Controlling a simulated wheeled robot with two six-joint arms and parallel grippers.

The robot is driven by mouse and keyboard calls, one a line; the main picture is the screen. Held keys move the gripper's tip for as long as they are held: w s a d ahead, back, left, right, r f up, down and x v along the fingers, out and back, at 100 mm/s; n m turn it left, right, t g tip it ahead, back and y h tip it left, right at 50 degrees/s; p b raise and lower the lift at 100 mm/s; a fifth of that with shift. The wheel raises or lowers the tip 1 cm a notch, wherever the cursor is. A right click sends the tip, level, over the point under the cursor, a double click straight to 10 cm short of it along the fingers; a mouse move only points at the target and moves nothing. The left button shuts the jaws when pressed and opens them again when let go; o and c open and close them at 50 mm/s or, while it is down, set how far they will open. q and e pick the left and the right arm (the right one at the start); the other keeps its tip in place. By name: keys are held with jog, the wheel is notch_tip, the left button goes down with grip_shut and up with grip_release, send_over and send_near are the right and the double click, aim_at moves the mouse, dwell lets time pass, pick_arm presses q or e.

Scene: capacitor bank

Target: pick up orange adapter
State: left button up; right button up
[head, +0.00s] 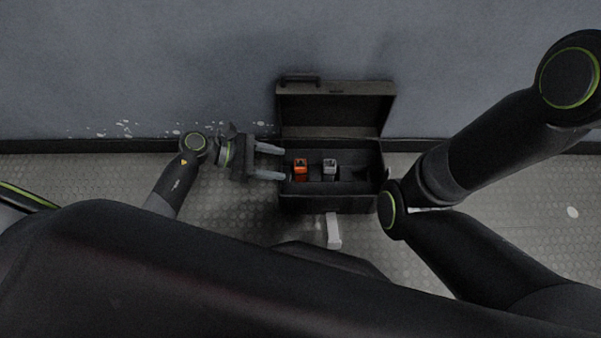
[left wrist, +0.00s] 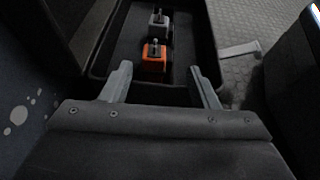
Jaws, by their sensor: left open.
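The orange adapter (head: 300,168) stands in the left part of the open black case (head: 330,203). In the left wrist view the orange adapter (left wrist: 154,58) has a dark knob on top and sits ahead of the fingers, between their lines. My left gripper (head: 284,163) is open and empty at the case's left wall, with its fingertips just left of the adapter. The left wrist view shows its two fingers (left wrist: 160,75) spread apart. My right arm comes in from the right in the head view; its gripper is not clearly visible.
A grey adapter (head: 329,167) stands in the case right of the orange one, and it also shows in the left wrist view (left wrist: 159,27). The raised lid (head: 330,112) is behind, near the wall. A light grey block-like piece (head: 333,232) shows in front of the case.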

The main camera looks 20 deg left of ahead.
aim_at(297, 164)
pick_arm(q)
jog(key=shift+w+b+x, duration=0.15)
jog(key=shift+b+x, duration=0.75)
jog(key=shift+x, duration=0.3)
jog(key=shift+w+b+x, duration=0.2)
jog(key=shift+b+x, duration=0.65)
jog(key=shift+x, duration=0.3)
jog(key=shift+w+d+f, duration=0.2)
jog(key=shift+d+f, duration=0.05)
jog(key=shift+f, duration=0.05)
jog(key=shift+c, duration=0.2)
jog(key=c, duration=1)
jog(key=shift+c, duration=0.4)
jog(key=shift+r, duration=0.15)
